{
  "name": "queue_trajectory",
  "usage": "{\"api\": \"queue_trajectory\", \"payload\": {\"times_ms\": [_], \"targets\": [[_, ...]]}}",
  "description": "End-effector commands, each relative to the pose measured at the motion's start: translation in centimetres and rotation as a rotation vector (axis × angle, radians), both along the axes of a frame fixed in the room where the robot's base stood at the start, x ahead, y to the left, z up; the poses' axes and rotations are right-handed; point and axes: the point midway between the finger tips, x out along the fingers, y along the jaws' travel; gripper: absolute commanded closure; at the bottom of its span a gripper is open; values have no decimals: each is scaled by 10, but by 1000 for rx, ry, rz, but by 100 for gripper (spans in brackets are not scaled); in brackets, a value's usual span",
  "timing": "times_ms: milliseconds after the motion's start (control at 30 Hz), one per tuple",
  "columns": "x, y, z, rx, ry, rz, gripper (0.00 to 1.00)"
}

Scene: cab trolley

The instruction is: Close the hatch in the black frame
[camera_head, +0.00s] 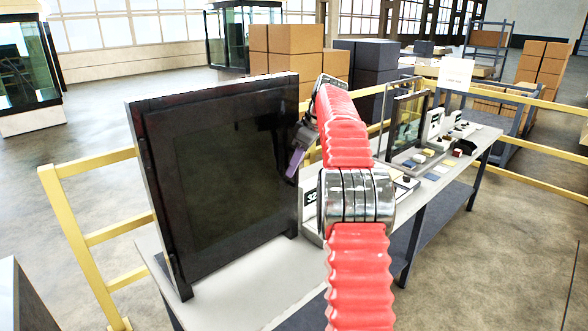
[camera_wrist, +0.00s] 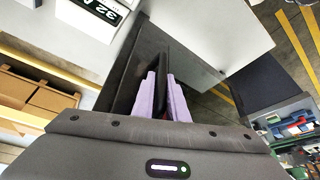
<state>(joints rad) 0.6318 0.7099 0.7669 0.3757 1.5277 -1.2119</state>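The black frame (camera_head: 156,196) stands upright at the near left end of the table in the head view, with the dark, glassy hatch panel (camera_head: 225,180) in it. The panel looks nearly in line with the frame; I cannot tell if a small gap is left.
The white table (camera_head: 255,292) runs to the back right, with a smaller glazed frame (camera_head: 405,125) and several small items on it. Yellow rails (camera_head: 108,232) run behind and left. Cardboard boxes (camera_head: 286,48) stand behind. Open floor lies at the right.

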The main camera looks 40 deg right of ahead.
Motion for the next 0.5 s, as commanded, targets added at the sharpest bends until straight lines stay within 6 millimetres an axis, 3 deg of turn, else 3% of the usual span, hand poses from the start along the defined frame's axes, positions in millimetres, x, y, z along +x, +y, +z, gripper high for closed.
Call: {"api": "queue_trajectory", "payload": {"times_ms": [500], "targets": [[-4,-6,-1,-1,5,-8,82]]}}
